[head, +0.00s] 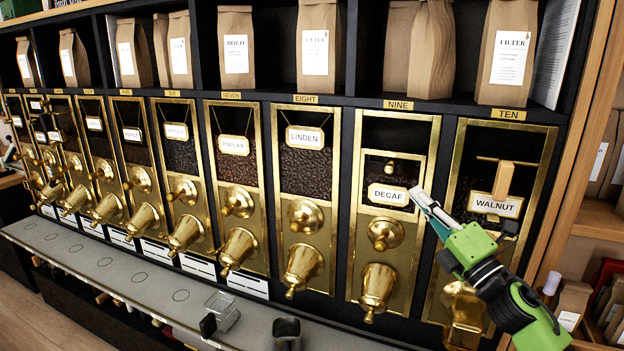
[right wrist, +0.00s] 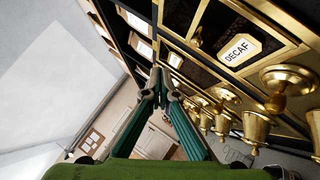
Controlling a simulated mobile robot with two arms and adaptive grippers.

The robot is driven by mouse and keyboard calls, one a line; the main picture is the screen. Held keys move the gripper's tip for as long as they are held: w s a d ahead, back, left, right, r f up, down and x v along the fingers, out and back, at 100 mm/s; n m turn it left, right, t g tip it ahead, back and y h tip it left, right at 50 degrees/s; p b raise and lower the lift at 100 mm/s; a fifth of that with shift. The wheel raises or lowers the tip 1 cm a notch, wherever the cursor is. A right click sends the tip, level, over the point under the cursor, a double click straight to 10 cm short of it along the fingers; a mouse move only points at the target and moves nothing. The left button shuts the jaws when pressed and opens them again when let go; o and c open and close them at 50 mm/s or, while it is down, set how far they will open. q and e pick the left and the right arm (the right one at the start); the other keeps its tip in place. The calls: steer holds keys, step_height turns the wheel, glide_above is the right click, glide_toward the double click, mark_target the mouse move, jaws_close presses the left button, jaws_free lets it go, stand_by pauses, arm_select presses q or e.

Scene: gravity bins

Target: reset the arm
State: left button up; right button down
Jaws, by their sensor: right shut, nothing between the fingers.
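My right gripper (head: 418,195) comes in from the lower right in the head view, on a green and black arm. Its fingers are together and hold nothing. It is in front of the bins, beside the DECAF label (head: 389,195) and left of the WALNUT label (head: 495,205). In the right wrist view the fingers (right wrist: 160,72) meet at their tips, with the DECAF label (right wrist: 238,49) to the right. I cannot tell from the head view whether the fingertips touch the bin front. My left gripper does not show.
A row of brass-framed gravity bins with spouts (head: 303,268) fills the wall. Paper bags (head: 431,50) stand on the shelf above. A grey ledge (head: 140,280) below carries a clear container (head: 222,312) and a dark cup (head: 287,333). A wooden scoop-like piece (head: 503,180) is at WALNUT.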

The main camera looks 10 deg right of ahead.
steer(key=s+a+f+m+g+h, duration=0.1)
steer(key=s+f+m+g+h, duration=0.35)
steer(key=f+m, duration=0.65)
steer(key=s+a+f+m+g+h, duration=0.1)
steer(key=s+f+m+g+h, duration=0.35)
steer(key=f, duration=1.15)
steer(key=s+a+f+m+g+y, duration=0.1)
steer(key=s+a+f+m+g, duration=0.3)
steer(key=s, duration=0.5)
steer(key=s+a+f+m+g+y, duration=0.15)
steer(key=s+a+f, duration=0.35)
steer(key=s, duration=0.5)
steer(key=s+a+f+m+g+y, duration=0.1)
steer(key=s+a+f+m+g, duration=0.25)
steer(key=s+f, duration=0.4)
steer(key=s+f+g, duration=0.1)
steer(key=s+f, duration=0.2)
steer(key=f, duration=2.3)
steer(key=s+d+f, duration=0.2)
steer(key=s+f, duration=0.5)
steer(key=s, duration=0.1)
steer(key=s+d+f+n+g, duration=0.1)
steer(key=s+f, duration=0.7)
steer(key=s, duration=0.1)
steer(key=shift+d+f+g+h, duration=0.25)
steer(key=shift+d+g+h, duration=0.05)
steer(key=shift+d+h, duration=0.1)
